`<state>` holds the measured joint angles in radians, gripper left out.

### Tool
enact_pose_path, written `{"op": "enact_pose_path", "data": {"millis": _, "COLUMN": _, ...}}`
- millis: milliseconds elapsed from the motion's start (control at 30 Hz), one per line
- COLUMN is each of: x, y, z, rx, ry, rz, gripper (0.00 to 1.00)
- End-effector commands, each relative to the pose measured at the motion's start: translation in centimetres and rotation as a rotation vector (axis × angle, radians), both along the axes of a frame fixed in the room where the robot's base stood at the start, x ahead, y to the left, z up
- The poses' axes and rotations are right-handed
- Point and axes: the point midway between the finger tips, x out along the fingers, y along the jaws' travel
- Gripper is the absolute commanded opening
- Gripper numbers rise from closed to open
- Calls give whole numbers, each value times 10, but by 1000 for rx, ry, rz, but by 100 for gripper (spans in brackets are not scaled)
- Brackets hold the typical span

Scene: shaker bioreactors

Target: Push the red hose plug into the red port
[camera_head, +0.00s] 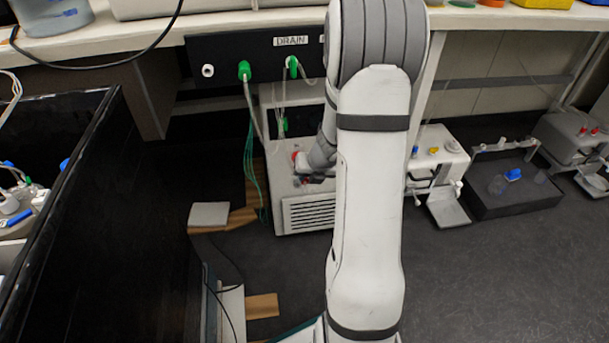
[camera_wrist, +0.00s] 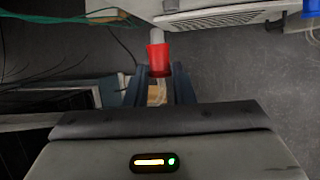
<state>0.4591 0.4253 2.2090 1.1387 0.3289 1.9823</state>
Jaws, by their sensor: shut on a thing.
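In the wrist view my gripper (camera_wrist: 158,72) is shut on the red hose plug (camera_wrist: 158,56), a red cup-like piece with a pale grey end pointing away from me. The plug's end shows close to a white vented box, but I cannot tell whether they touch. In the head view my arm covers the middle, and the gripper's fingers are not clear. A small red spot (camera_head: 295,157) shows beside my wrist; I cannot tell whether it is the plug or another part. I cannot make out the red port in either view.
A black panel marked DRAIN (camera_head: 225,52) under the bench holds a white port (camera_head: 208,71) and two green plugs (camera_head: 244,70) with hoses. A white vented box (camera_head: 307,213) stands below. White devices (camera_head: 437,155) and a black tray (camera_head: 515,198) stand right. Dark floor is open there.

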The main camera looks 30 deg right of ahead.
Motion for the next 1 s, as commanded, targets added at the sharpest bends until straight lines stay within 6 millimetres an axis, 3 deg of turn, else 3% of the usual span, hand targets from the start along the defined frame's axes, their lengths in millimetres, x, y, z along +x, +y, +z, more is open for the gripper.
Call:
{"op": "enact_pose_path", "data": {"millis": 533, "x": 43, "y": -2, "z": 1, "rx": -1, "ry": 0, "rz": 25, "gripper": 0}}
{"op": "enact_pose_path", "data": {"millis": 1000, "x": 41, "y": 0, "z": 1, "rx": -1, "ry": 0, "rz": 29, "gripper": 0}}
